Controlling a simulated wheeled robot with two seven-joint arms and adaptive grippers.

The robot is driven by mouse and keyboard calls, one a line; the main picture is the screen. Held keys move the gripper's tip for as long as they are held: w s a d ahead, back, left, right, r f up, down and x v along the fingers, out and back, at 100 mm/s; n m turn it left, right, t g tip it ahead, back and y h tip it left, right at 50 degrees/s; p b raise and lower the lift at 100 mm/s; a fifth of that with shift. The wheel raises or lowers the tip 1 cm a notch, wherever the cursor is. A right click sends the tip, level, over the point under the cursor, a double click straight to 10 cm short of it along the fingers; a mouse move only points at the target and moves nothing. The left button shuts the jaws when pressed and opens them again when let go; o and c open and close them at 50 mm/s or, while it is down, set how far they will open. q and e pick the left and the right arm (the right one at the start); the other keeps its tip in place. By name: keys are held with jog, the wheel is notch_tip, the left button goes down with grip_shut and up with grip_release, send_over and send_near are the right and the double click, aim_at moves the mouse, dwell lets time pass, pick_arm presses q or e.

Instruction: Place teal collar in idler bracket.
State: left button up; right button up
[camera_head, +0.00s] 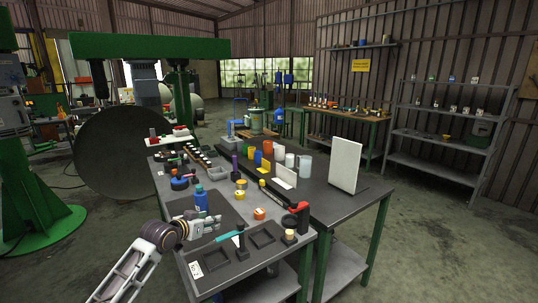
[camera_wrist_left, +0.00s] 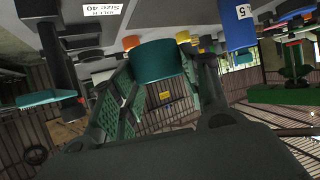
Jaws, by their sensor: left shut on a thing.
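My left gripper (camera_head: 212,229) is over the near left part of the dark table, beside the blue bottle (camera_head: 201,199). In the left wrist view, which is turned upside down, the teal collar (camera_wrist_left: 158,60) sits between the two fingers of my left gripper (camera_wrist_left: 162,88). The fingers are shut on its sides, and it looks clear of the table. In the head view the collar cannot be made out at the gripper. I cannot tell which part is the idler bracket. My right gripper is not in view.
A black post with a teal bar (camera_head: 228,236) stands just right of the gripper, near dark square trays (camera_head: 261,234) and a white label (camera_head: 196,269). A white board (camera_head: 345,165) stands on the right table.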

pick_arm(q)
jog(key=shift+w+a, duration=0.1)
jog(key=shift+w, duration=0.05)
jog(key=shift+a+r+n+y, duration=0.3)
jog(key=shift+a+n+y, duration=0.1)
jog(key=shift+y, duration=0.1)
jog(key=s+r+n+y, duration=0.3)
jog(key=s+r, duration=0.2)
jog(key=r, duration=0.6)
jog(key=shift+t+y, duration=0.3)
jog(key=shift+t, duration=0.1)
jog(key=s+f, duration=0.4)
jog(key=f, duration=0.2)
jog(key=s+f+p, duration=0.1)
jog(key=s+f, duration=0.4)
jog(key=f, duration=0.2)
jog(key=s+d+f, duration=0.1)
jog(key=s+f, duration=0.3)
jog(key=f, duration=0.2)
jog(key=shift+s+f+p, duration=0.15)
jog(key=shift+s+p, duration=0.1)
jog(key=shift+p, duration=0.05)
jog(key=shift+f, duration=0.1)
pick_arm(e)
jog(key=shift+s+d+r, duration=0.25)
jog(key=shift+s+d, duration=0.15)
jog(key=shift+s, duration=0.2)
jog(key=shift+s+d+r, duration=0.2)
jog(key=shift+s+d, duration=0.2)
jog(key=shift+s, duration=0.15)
